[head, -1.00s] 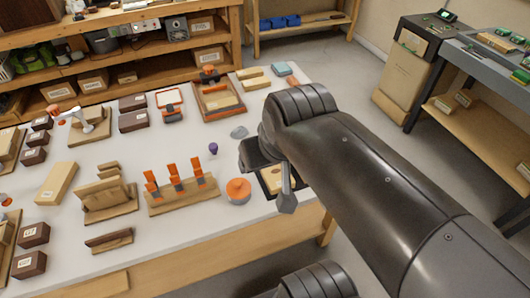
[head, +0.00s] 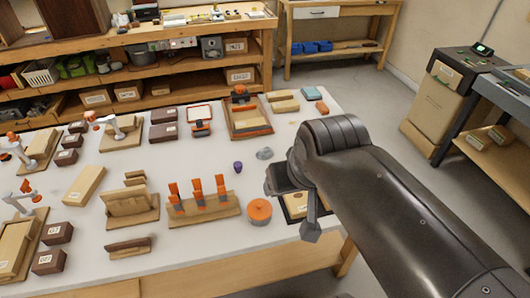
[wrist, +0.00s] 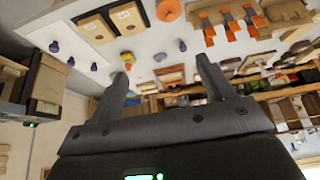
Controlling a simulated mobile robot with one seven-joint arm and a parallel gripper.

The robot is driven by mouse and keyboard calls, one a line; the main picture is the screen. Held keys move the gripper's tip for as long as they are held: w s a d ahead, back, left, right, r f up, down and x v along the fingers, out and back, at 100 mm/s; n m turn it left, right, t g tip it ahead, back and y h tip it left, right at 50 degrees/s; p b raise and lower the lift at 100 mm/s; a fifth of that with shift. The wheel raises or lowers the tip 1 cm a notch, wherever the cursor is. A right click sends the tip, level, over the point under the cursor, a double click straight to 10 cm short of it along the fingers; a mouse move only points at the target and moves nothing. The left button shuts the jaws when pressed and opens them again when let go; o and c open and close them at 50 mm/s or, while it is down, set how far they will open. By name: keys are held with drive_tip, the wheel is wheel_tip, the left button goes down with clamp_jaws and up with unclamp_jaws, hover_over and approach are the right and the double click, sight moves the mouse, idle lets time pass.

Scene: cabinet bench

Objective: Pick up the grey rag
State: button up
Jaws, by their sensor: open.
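The grey rag (head: 264,153) is a small crumpled lump on the white bench top, just right of a purple knob-like piece (head: 238,167) and above the orange disc (head: 259,211). In the wrist view the rag looks like a small pale grey patch (wrist: 159,57) seen beyond the fingers. My gripper (wrist: 163,68) is open, its two fingers wide apart with nothing between them. In the head view my gripper (head: 311,228) is over the right side of the bench, to the right of and nearer than the rag. My arm hides part of the bench there.
A stand with orange clips (head: 203,205) is left of the disc. A wooden tray (head: 247,118) lies behind the rag. A board (head: 294,206) is partly hidden under my gripper. Bare bench surrounds the rag. A cardboard box (head: 434,108) stands on the floor at right.

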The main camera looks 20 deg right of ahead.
drive_tip(key=shift+o, duration=0.4)
drive_tip(key=o, duration=0.4)
drive_tip(key=shift+c, duration=0.2)
